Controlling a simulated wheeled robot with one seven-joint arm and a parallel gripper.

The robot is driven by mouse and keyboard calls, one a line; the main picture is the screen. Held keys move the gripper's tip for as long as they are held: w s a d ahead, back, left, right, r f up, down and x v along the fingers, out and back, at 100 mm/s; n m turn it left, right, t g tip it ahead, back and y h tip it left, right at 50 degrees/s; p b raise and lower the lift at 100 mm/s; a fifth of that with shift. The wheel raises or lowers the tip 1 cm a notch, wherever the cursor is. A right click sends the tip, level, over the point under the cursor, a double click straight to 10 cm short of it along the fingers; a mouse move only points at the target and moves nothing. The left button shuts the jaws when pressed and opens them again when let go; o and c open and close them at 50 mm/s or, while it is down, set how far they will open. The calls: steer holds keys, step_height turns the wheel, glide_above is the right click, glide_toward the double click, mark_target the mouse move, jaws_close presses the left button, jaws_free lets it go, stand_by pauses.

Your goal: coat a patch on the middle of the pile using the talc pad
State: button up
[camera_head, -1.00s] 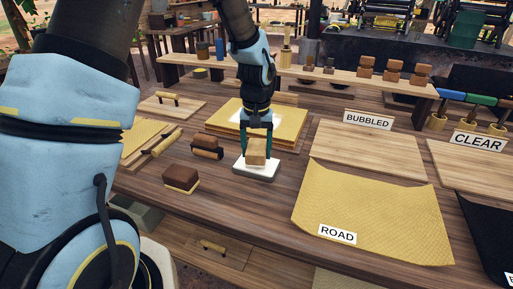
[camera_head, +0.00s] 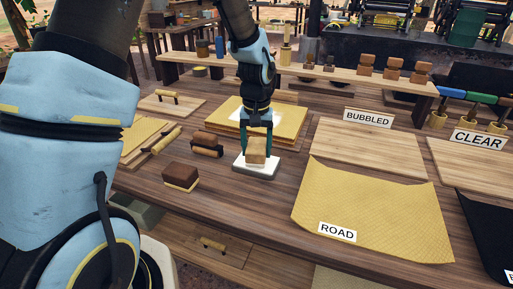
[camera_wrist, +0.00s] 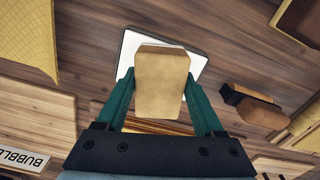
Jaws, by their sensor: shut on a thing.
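My gripper (camera_head: 257,143) is shut on the talc pad (camera_head: 256,158), a tan block, at the white dish (camera_head: 256,173). In the wrist view the pad (camera_wrist: 161,80) sits between my fingers (camera_wrist: 161,100), with the dish (camera_wrist: 198,62) behind it. I cannot tell whether the pad touches the dish. The pile (camera_head: 225,124) of yellow sheets lies just behind the dish, partly hidden by my gripper. A pale whitish area shows on its top sheet, near the middle.
A dark brown block with a cream underside (camera_head: 181,178) and a brown roller-like tool (camera_head: 207,145) stand left of the dish. To the right lie the ROAD sheet (camera_head: 380,210) and the BUBBLED board (camera_head: 368,150). Bare table lies in front of the dish.

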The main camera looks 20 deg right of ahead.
mark_target(256, 146)
steer(key=shift+f, duration=0.45)
stand_by(1.1)
steer(key=shift+r, duration=0.15)
steer(key=shift+r+p, duration=2.5)
steer(key=shift+r, duration=0.95)
